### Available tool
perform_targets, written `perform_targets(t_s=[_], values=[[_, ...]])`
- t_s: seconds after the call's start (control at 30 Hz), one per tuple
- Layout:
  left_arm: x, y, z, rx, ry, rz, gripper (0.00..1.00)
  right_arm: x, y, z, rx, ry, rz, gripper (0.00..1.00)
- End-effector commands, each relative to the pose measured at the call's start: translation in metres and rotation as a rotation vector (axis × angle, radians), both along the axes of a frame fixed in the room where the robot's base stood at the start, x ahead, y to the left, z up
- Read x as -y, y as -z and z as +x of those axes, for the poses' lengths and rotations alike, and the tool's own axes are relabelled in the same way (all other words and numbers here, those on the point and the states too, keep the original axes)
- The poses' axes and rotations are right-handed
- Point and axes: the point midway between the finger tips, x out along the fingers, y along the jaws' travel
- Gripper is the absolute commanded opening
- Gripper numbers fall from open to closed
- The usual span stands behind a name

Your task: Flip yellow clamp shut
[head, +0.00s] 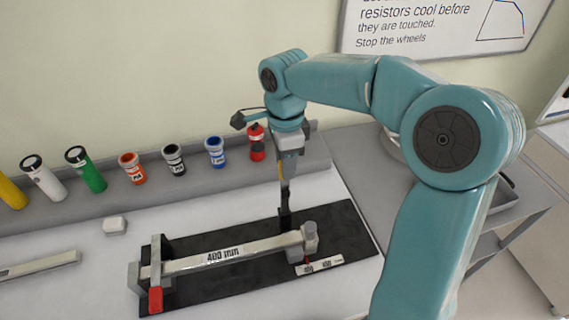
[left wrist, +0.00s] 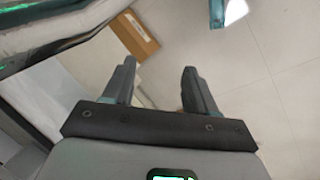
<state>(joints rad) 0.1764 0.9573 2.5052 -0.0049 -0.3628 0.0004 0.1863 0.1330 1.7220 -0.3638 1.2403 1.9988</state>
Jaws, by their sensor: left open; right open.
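A thin yellow strip (head: 280,172) shows upright just left of my right gripper (head: 285,212). It looks like part of the yellow clamp, but the gripper hides most of it, and I cannot tell whether they touch. My right gripper is open and points down behind the right end of a pale bar (head: 190,264) marked 400 mm. The bar lies on a black base plate (head: 262,276). A red-tipped clamp (head: 155,299) lies across the bar's left end. My left gripper (left wrist: 160,75) is open and empty in the left wrist view, above the floor.
A grey round post (head: 310,238) stands at the bar's right end, near a white scale strip (head: 320,266). Several coloured tubes stand in the rear ledge (head: 100,207). A small white block (head: 114,225) lies on the table. A cardboard box (left wrist: 137,35) is on the floor.

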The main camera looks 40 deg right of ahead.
Motion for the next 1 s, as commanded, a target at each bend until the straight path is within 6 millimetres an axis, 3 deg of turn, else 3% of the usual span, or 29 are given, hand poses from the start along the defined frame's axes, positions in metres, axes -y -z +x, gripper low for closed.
perform_targets(t_s=[0.2,0.47,0.6,1.0], values=[[0.000,-0.001,0.000,0.001,0.001,0.000,0.57,0.000,0.017,0.002,0.000,0.000,-0.001,0.40],[0.000,-0.001,0.000,0.000,0.000,0.000,0.57,0.000,0.018,0.002,0.000,0.000,-0.001,0.40],[0.000,-0.001,0.000,0.001,0.001,0.000,0.57,0.000,0.018,0.003,0.001,0.000,0.000,0.00],[0.000,0.003,0.000,0.000,0.000,0.000,0.57,0.005,0.017,0.003,0.019,0.002,-0.009,0.00]])
